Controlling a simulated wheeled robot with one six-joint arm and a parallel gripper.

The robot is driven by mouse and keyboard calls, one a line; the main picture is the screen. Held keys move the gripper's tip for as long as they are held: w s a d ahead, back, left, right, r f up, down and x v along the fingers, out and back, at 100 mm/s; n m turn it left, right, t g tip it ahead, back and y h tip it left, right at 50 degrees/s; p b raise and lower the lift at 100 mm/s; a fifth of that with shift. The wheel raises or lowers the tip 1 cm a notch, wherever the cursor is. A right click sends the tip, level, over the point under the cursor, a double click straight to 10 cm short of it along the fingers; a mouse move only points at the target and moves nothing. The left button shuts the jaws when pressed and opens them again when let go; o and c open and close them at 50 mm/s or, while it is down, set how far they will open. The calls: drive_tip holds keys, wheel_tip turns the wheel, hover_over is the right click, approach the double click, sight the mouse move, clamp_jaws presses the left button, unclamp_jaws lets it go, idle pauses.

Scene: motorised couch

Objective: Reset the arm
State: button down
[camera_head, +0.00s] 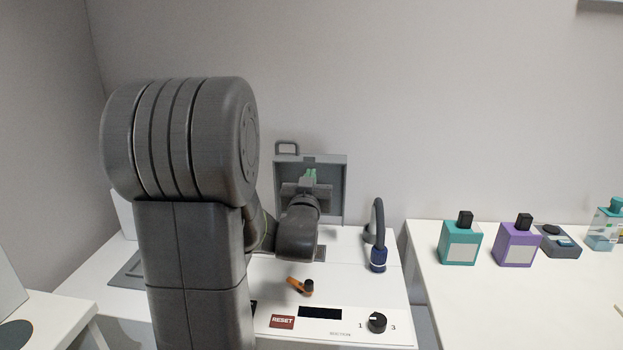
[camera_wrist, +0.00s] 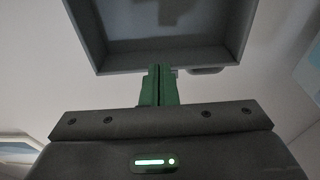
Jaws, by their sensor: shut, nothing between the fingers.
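My gripper (camera_head: 311,174) is at the far side of the white unit, in front of a grey open box (camera_head: 339,209) with a raised lip. My arm reaches forward and partly hides the box. In the wrist view my green fingers (camera_wrist: 158,84) are shut together and empty. Their tips are close to the near edge of the grey box (camera_wrist: 215,61) in that picture; I cannot tell whether they touch it. The inside of the box, as far as it shows, looks empty.
On the white unit (camera_head: 365,285) are an orange-handled lever (camera_head: 299,286), a dark hose with a blue end (camera_head: 378,258), a black knob (camera_head: 377,322) and a red RESET label (camera_head: 282,322). Teal (camera_head: 460,244) and purple bottles (camera_head: 517,243) stand on the right table.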

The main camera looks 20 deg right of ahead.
drive_tip(key=r+v, duration=0.1)
drive_tip(key=v, duration=0.6)
drive_tip(key=shift+s+a, duration=0.15)
drive_tip(key=shift+s, duration=0.1)
drive_tip(key=shift+w, duration=0.1)
